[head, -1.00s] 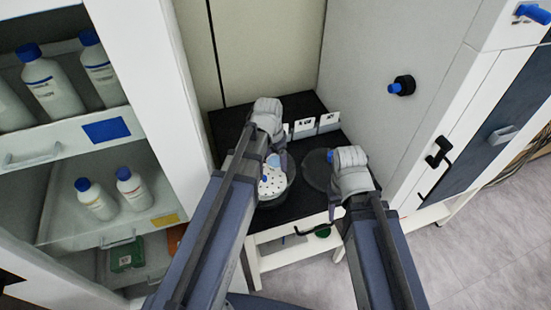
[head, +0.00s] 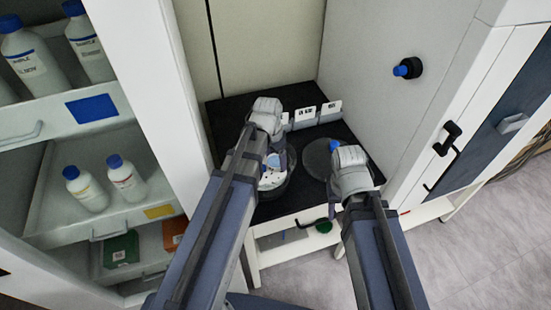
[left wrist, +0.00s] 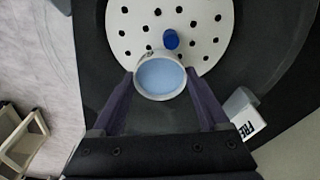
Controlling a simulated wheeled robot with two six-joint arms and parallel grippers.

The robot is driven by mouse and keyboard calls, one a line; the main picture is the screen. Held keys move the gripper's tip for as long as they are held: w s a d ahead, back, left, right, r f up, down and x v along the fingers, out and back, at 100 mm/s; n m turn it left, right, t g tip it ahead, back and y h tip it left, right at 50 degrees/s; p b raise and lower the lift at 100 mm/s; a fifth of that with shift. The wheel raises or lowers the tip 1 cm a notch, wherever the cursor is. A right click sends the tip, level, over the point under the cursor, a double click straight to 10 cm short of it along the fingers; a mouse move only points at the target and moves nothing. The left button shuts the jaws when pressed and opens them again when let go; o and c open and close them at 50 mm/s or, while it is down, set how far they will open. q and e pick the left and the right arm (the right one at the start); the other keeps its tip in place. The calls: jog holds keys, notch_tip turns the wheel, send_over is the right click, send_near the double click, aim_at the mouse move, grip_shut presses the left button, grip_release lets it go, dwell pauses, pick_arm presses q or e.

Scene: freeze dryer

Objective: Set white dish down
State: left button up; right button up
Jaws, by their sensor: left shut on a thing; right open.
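The white dish (left wrist: 149,93) is small and round with a light blue inside. My left gripper (left wrist: 160,76) is shut on it, one finger on each side. In the left wrist view the dish overlaps the near edge of a white perforated plate (left wrist: 192,38); I cannot tell whether it touches. A blue cylindrical piece (left wrist: 171,39) shows just beyond the dish. In the head view the perforated plate (head: 270,181) lies in a round dark vessel below my left gripper (head: 273,163), which partly hides it. My right gripper (head: 336,172) is open beside a round glass lid (head: 315,157).
A shelf cabinet with bottles (head: 126,178) stands at left. A tall grey-white cabinet (head: 365,65) with a black-and-blue knob (head: 408,68) bounds the right side.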

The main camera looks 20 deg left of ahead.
aim_at(273, 162)
pick_arm(q)
jog(key=shift+f+b, duration=0.6)
jog(key=o, duration=1.4)
jog(key=shift+r, duration=0.1)
jog(key=r+p, duration=0.5)
jog(key=s+r+p, duration=0.1)
jog(key=r+p, duration=0.1)
jog(key=p, duration=0.1)
jog(key=shift+a+r, duration=0.25)
jog(key=shift+r, duration=0.05)
